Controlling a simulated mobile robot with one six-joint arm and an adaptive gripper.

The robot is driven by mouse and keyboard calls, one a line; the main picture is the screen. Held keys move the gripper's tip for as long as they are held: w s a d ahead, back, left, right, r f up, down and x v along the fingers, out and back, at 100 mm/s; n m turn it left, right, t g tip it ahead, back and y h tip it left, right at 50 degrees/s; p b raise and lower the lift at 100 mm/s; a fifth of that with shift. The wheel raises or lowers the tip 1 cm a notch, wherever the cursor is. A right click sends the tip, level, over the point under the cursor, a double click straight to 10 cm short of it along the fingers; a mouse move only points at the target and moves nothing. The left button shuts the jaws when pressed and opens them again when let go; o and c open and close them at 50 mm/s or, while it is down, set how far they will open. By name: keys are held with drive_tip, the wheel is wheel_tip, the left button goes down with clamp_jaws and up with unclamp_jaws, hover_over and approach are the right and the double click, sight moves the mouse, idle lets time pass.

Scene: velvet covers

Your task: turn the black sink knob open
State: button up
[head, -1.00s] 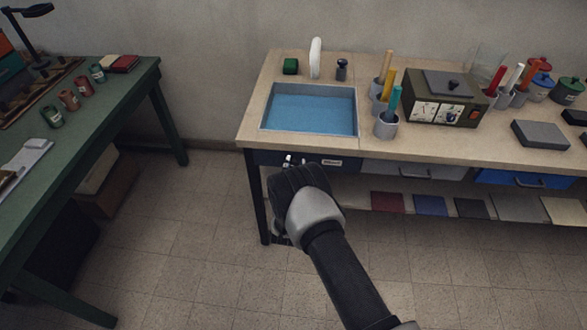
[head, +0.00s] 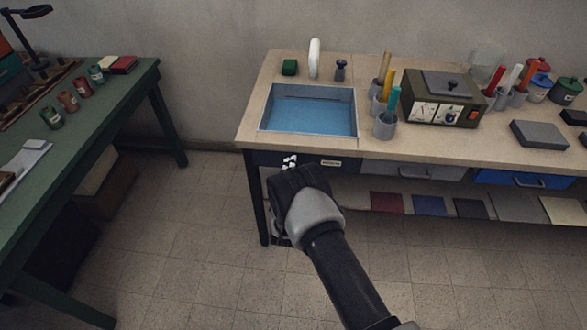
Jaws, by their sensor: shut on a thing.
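A small dark knob-like fitting (head: 341,70) stands upright on the bench top, right of the white faucet (head: 314,58) and behind the sink (head: 258,112). The sink basin looks blue inside. My gripper (head: 289,162) is low at the bench's front edge, before the dark front panel under the sink, well apart from that fitting. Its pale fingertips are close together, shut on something. My own wrist and hand hide what is between them and part of the panel.
Grey cups (head: 385,126) with coloured handles and an olive box with dials (head: 441,100) stand right of the sink. A green table (head: 100,130) is at left. The floor between is clear.

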idle(0.3)
drive_tip(key=o, duration=1.1)
drive_tip(key=s, duration=1.2)
drive_tip(key=shift+a, duration=0.2)
